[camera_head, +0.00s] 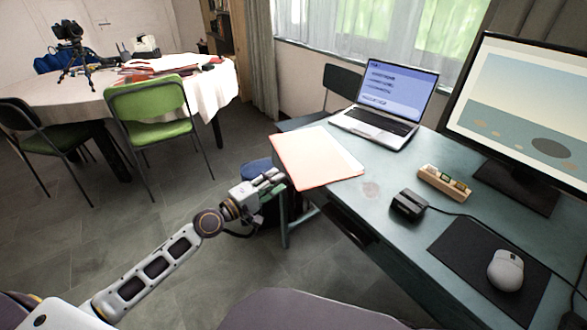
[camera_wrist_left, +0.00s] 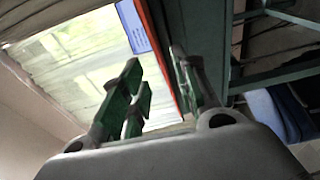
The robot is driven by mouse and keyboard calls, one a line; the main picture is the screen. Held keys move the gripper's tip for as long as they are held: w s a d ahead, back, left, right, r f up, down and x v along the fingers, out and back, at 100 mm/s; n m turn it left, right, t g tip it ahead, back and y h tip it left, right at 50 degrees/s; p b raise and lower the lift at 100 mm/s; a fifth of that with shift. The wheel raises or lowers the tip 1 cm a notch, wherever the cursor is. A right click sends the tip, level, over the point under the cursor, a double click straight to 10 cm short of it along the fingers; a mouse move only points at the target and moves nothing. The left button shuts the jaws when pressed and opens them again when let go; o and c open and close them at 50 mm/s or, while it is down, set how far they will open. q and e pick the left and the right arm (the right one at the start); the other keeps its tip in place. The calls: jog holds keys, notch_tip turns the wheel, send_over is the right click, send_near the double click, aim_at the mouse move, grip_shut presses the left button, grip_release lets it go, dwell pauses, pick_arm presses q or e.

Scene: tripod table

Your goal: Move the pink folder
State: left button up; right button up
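The pink folder (camera_head: 315,158) lies on the near left part of the desk, with its lower left corner at or slightly past the desk edge. My left gripper (camera_head: 276,180) is beside that corner, off the desk edge. In the left wrist view, the fingers of my left gripper (camera_wrist_left: 158,75) stand apart, and the folder's reddish edge (camera_wrist_left: 163,45) runs in line with the gap between them. I cannot tell whether either finger touches the folder. My right gripper is in neither view.
On the desk (camera_head: 395,222) stand a laptop (camera_head: 385,105) behind the folder, a monitor (camera_head: 525,110), a small wooden holder (camera_head: 444,183), a black box (camera_head: 408,206) and a mouse (camera_head: 505,270). A green chair (camera_head: 150,105) and a cluttered table (camera_head: 85,95) stand at left.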

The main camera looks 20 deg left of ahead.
aim_at(293, 169)
pick_arm(q)
jog(key=shift+p+x, duration=0.65)
jog(key=shift+x, duration=3.3)
jog(key=shift+w, duration=0.1)
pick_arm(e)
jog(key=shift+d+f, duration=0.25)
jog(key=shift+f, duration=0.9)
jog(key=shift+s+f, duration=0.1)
pick_arm(q)
grip_shut()
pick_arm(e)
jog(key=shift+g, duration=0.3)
